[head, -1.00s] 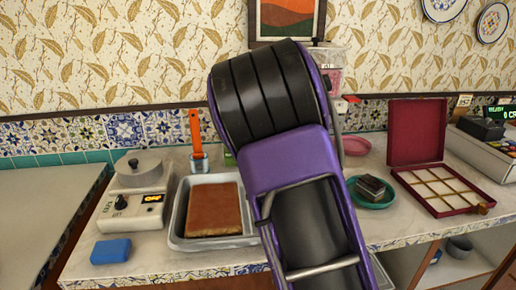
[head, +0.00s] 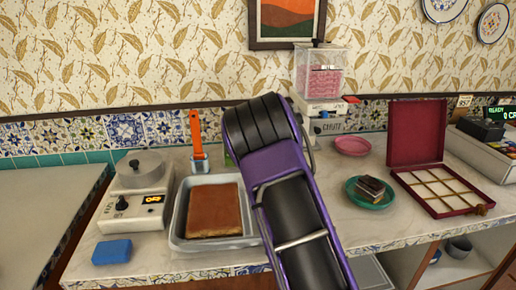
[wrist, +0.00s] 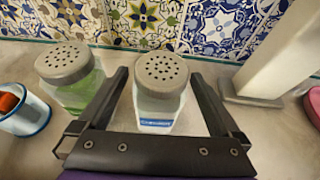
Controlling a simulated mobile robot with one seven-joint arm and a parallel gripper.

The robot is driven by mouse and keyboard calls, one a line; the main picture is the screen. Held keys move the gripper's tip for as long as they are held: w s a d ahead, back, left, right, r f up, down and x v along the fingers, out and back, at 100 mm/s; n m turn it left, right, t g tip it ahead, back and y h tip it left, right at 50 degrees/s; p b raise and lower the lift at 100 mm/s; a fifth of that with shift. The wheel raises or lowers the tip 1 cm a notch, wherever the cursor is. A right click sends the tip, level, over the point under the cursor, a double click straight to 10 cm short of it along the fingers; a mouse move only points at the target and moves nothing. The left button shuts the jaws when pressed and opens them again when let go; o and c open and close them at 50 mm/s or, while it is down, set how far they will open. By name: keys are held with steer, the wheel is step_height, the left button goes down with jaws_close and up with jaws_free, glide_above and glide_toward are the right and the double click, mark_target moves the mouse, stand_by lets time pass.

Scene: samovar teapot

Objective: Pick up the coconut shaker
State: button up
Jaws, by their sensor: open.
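In the wrist view a clear shaker with a grey perforated lid, pale contents and a blue label (wrist: 160,92) stands upright between my fingers. Its label is too small to read, so I cannot confirm that it is the coconut shaker. My gripper (wrist: 158,76) is open, with one finger on each side of this shaker and visible gaps to it. A second shaker with green contents or label (wrist: 68,75) stands outside the left finger. In the head view my arm hides the gripper and the blue-labelled shaker.
A tiled wall (wrist: 215,25) is close behind the shakers. A white-and-blue cup (wrist: 22,112) stands at left, and a pale machine (wrist: 262,75) at right. In the head view, a tray with a brown slab (head: 213,210) lies left of my arm, and a green plate (head: 370,202) right.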

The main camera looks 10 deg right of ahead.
steer(key=c, duration=1.6)
steer(key=shift+r, duration=0.15)
